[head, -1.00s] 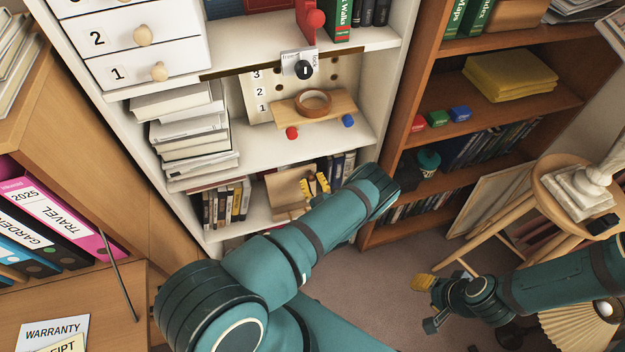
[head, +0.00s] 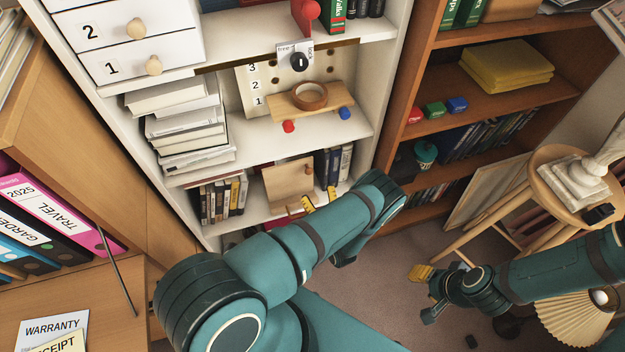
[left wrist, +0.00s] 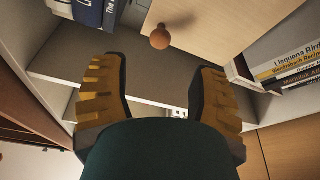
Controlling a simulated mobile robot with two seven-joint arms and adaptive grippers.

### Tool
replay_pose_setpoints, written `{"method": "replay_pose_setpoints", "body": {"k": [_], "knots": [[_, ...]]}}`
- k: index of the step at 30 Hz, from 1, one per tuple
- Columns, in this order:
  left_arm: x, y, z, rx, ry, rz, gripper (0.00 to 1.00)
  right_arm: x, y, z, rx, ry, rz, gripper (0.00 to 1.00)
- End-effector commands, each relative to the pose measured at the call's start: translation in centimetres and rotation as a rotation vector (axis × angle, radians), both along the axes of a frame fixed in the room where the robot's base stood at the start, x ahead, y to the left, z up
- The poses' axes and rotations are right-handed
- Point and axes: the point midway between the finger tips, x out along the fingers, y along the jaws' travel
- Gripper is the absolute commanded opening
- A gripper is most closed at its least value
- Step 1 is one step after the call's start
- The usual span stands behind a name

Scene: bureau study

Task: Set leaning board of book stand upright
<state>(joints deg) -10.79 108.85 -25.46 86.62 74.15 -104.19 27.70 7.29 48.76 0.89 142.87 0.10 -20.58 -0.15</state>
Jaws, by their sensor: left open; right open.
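The book stand's board (head: 286,187) is a plain light-wood panel on the lower shelf of the white bookcase, between two groups of books. It looks tilted, but the exact angle is hard to tell. A round wooden knob (head: 309,170) sits near its upper right edge. In the left wrist view the board (left wrist: 235,25) fills the top, with the knob (left wrist: 160,38) beyond the gap between my fingers. My left gripper (head: 317,200) is open and empty, in front of the board's lower right, apart from the knob. My right gripper (head: 425,294) is open and empty above the floor at right.
Books stand left (head: 222,198) and right (head: 336,166) of the board. A brown bookcase (head: 440,140) and a stool (head: 570,180) stand at right.

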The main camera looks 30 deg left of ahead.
Motion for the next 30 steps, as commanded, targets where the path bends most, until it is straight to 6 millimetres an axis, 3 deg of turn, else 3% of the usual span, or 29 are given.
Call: {"method": "replay_pose_setpoints", "body": {"k": [4,10,30], "knots": [[-1.5,-2.0,-0.7,0.000,0.001,-0.001,0.61,0.0,0.0,0.0,0.000,0.000,0.000,0.47],[-2.5,-3.4,-1.2,0.001,0.001,0.000,0.61,0.0,0.0,0.0,0.000,0.000,0.000,0.47],[-2.4,-3.4,-1.2,-0.009,0.008,0.001,0.61,0.0,0.0,0.0,0.000,0.000,0.000,0.47]]}}
